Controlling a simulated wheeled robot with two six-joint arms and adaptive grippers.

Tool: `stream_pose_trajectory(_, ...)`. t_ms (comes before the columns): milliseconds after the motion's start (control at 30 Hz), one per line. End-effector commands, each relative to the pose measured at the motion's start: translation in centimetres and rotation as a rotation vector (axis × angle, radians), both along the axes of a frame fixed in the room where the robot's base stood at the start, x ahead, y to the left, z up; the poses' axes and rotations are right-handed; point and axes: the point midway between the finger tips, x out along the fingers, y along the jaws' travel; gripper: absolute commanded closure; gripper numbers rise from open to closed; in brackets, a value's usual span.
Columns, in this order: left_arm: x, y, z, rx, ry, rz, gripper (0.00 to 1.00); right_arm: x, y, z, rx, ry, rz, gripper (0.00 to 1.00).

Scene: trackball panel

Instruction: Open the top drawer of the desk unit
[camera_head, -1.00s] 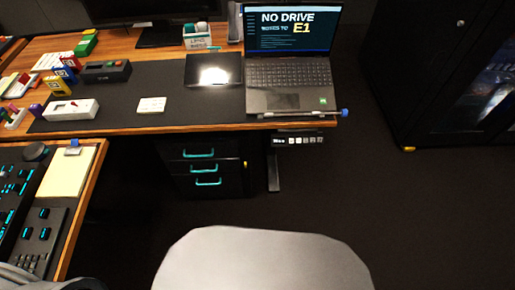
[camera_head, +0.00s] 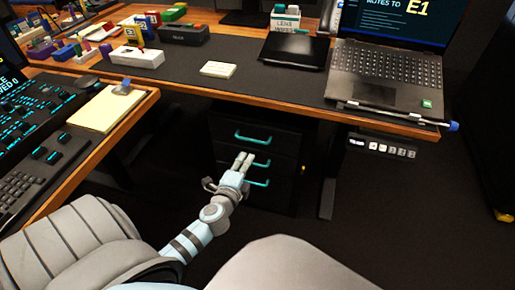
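The black drawer unit (camera_head: 222,127) stands under the desk, with three teal handles on its front. The top handle (camera_head: 253,139) is in plain view. The middle handle (camera_head: 262,164) and the bottom handle (camera_head: 259,184) are partly covered by my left gripper. All the drawers look closed. My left gripper (camera_head: 245,159) is in front of the unit, its fingertips below the top handle and close to the middle handle in the picture. I cannot tell whether it touches anything. Its fingers look close together, but any gap is too small to judge. My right gripper is out of view.
The wooden desk (camera_head: 300,98) overhangs the unit, with a laptop (camera_head: 385,80), a dark tablet (camera_head: 295,50) and a note pad (camera_head: 218,69) on top. A side desk with a keyboard (camera_head: 28,195) is at the left. A grey rounded seat (camera_head: 290,265) fills the bottom middle.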

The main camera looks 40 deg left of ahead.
Motion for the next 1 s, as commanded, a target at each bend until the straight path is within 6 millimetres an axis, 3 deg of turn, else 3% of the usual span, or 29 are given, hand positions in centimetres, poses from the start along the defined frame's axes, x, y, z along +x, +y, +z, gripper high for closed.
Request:
stream_pose_trajectory(300,8.1,2.9,-1.8,-0.005,-0.001,0.003,0.82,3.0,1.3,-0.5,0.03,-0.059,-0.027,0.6)
stream_pose_trajectory(433,10.3,3.6,-2.3,-0.005,0.001,0.003,0.82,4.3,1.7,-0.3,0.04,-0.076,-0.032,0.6)
stream_pose_trajectory(600,11.7,4.1,-2.5,-0.007,0.001,0.001,0.82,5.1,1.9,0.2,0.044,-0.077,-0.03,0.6)
stream_pose_trajectory(867,11.9,4.2,-2.4,-0.007,0.002,0.001,0.82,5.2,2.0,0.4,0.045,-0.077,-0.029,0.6)
stream_pose_trajectory(1000,11.9,4.2,-2.4,-0.007,0.002,0.001,1.0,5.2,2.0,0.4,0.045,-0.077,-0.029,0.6)
